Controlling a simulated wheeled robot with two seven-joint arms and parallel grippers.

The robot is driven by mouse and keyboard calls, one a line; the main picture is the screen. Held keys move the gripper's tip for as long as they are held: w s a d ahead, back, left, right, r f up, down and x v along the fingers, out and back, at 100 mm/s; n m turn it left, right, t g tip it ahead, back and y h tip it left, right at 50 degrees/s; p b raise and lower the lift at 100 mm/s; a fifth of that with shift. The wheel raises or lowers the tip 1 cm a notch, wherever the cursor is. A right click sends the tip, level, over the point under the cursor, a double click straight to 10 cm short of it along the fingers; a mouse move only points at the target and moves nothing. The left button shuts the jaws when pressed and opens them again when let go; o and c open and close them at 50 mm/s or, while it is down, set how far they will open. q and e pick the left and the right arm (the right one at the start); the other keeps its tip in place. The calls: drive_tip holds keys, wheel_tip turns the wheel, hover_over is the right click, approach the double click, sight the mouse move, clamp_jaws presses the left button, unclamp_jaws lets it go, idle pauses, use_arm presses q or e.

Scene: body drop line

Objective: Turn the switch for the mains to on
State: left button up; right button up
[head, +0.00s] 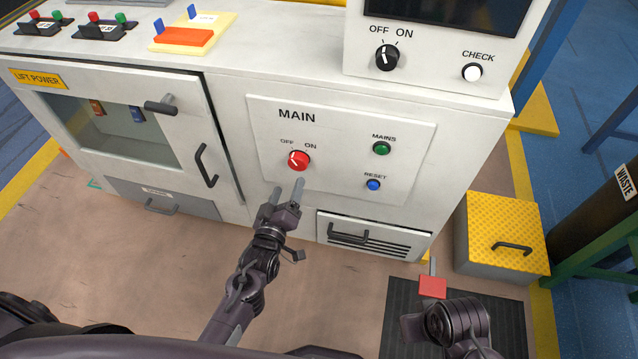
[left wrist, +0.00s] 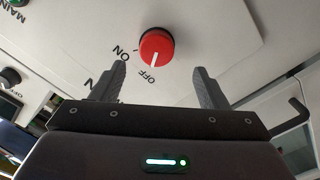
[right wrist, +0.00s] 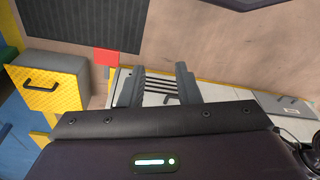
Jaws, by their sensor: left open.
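The red rotary switch (head: 299,160) sits on the white panel under MAIN, between OFF and ON labels. Its white mark points toward OFF. In the left wrist view the red switch (left wrist: 155,49) stands beyond and between my fingers, its mark toward OFF. My left gripper (head: 287,188) is open, just below and in front of the switch; I see no contact. A green lamp or button (head: 381,148) labelled MAINS is right of the switch. My right gripper (right wrist: 160,75) has its fingers apart with nothing between them, low at the right, off the panel.
A blue RESET button (head: 373,185) is on the same panel. A black OFF/ON knob (head: 387,57) and white CHECK button (head: 472,72) are above. A drawer handle (head: 348,235) juts out below. A yellow-topped box (head: 505,235) and red plate (head: 432,287) are at right.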

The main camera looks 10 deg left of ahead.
sight(296, 165)
use_arm(q)
drive_tip(key=w, duration=0.3)
drive_tip(key=w+b, duration=0.1)
drive_tip(key=w, duration=0.2)
drive_tip(key=shift+w+d+r, duration=0.15)
drive_tip(key=shift+w+r, duration=0.05)
drive_tip(key=shift+w, duration=0.65)
use_arm(e)
drive_tip(key=shift+w+a+f+t+y, duration=0.1)
drive_tip(key=shift+w+a+t+y, duration=0.15)
drive_tip(key=shift+a, duration=0.15)
drive_tip(key=shift+w+a+f+t+y, duration=0.15)
drive_tip(key=shift+a+t, duration=0.1)
drive_tip(key=shift+a, duration=0.15)
drive_tip(key=shift+r, duration=0.1)
use_arm(q)
drive_tip(key=c, duration=1)
